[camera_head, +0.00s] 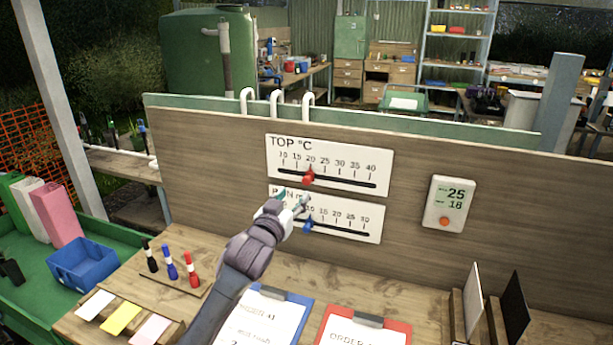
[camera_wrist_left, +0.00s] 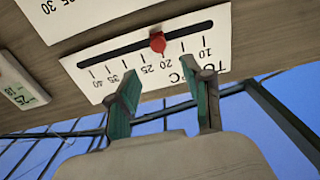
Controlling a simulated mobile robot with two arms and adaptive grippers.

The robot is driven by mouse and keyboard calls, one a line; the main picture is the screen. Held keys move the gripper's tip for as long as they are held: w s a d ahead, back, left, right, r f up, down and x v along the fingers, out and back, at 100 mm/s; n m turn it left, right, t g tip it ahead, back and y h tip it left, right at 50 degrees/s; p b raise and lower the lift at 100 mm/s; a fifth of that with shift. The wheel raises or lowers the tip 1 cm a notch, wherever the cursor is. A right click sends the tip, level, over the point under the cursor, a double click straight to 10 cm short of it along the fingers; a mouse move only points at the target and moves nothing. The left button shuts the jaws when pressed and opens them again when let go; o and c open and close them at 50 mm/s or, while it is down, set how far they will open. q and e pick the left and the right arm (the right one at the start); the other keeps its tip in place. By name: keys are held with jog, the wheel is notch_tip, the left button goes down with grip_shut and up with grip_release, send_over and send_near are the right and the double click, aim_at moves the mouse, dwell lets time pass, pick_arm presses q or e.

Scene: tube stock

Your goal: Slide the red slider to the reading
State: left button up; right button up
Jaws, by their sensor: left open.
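The red slider (camera_head: 308,178) sits in the dark slot of the white "TOP °C" scale (camera_head: 379,157), at about the 20 mark. The wall display (camera_head: 449,204) to the right reads 25 on top and 18 below; its small labels are blurred. My left gripper (camera_head: 293,199) is open and empty, just below and left of the red slider, in front of the lower scale. In the left wrist view the scale appears upside down, with the red slider (camera_wrist_left: 157,42) beyond the gap between my open fingers (camera_wrist_left: 165,98), apart from them. My right gripper is not in view.
A lower scale (camera_head: 372,228) carries a blue slider (camera_head: 308,225) near 10, close to my left gripper. Both are on the wooden panel (camera_head: 220,150). Below, the bench holds several markers (camera_head: 171,264), a blue clipboard (camera_head: 303,299) and a red clipboard (camera_head: 398,327).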

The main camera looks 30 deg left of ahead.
aim_at(306, 181)
pick_arm(q)
jog(key=p+x, duration=0.1)
jog(key=x, duration=0.3)
jog(key=shift+w+f, duration=0.1)
jog(key=shift+w, duration=0.3)
jog(key=p+x, duration=0.1)
jog(key=x, duration=0.3)
jog(key=shift+f, duration=0.1)
jog(key=shift+w+a, duration=0.1)
jog(key=shift+w, duration=0.3)
jog(key=shift+w+a+f, duration=0.1)
jog(key=shift+w, duration=0.25)
jog(key=c, duration=0.8)
grip_shut()
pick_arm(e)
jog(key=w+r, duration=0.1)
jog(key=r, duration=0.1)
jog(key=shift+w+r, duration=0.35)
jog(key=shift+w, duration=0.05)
